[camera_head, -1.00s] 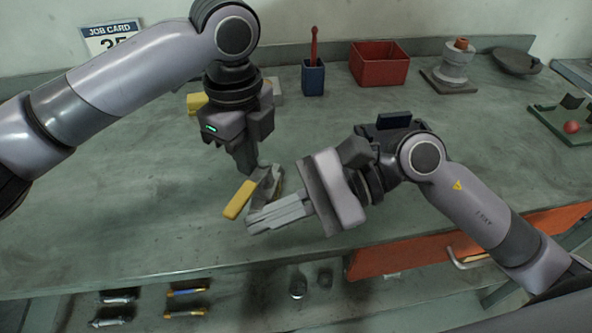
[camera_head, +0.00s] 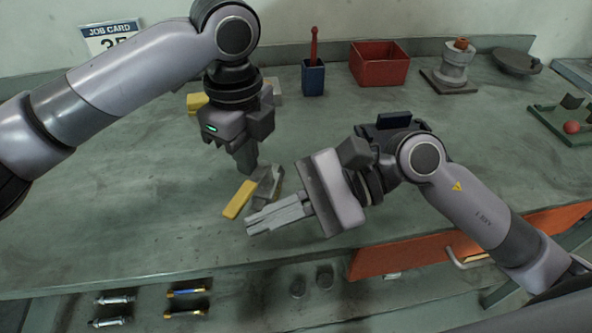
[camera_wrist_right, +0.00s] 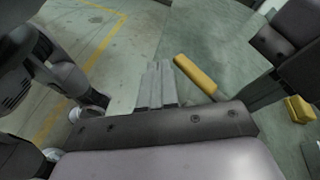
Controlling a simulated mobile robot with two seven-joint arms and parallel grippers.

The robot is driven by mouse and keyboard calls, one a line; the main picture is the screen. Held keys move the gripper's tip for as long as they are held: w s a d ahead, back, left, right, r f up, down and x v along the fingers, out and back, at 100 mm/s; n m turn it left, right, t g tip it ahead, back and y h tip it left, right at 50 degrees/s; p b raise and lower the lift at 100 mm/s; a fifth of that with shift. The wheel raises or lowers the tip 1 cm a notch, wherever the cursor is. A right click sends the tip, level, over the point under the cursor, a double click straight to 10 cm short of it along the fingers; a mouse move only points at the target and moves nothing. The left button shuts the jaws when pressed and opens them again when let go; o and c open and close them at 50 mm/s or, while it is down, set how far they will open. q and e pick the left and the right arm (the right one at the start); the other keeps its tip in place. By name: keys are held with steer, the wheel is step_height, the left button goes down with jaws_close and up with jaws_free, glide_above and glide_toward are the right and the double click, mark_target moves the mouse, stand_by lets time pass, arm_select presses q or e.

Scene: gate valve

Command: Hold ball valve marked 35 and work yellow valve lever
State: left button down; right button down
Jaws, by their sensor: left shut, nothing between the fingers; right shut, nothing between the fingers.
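A ball valve with a yellow lever (camera_head: 239,200) and a grey body (camera_head: 268,183) lies on the bench below my left gripper. No number is readable on it. My left gripper (camera_head: 247,168) points down, shut and empty, its tips just above and behind the valve. My right gripper (camera_head: 249,228) is shut and empty, its fingers pointing left just in front of the valve. The right wrist view shows these fingers (camera_wrist_right: 155,84) beside the yellow lever (camera_wrist_right: 196,76), with a gap between. A second yellow lever (camera_head: 197,103) is partly hidden behind my left arm; it also shows in the wrist view (camera_wrist_right: 299,109).
A blue holder (camera_head: 313,78), red bin (camera_head: 379,66) and flanged grey part (camera_head: 455,68) stand at the back. The bench's left side is clear. Several small parts lie below the front edge.

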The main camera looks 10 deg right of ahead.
steer(key=shift+w+d, duration=1.35)
steer(key=shift+w, duration=0.25)
steer(key=shift+w+d, duration=1.4)
steer(key=shift+w, duration=0.15)
steer(key=shift+w+d, duration=1.35)
steer(key=shift+w, duration=0.25)
steer(key=shift+w+d, duration=1.65)
steer(key=shift+w, duration=0.25)
arm_select(q)
steer(key=c, duration=1.4)
jaws_free()
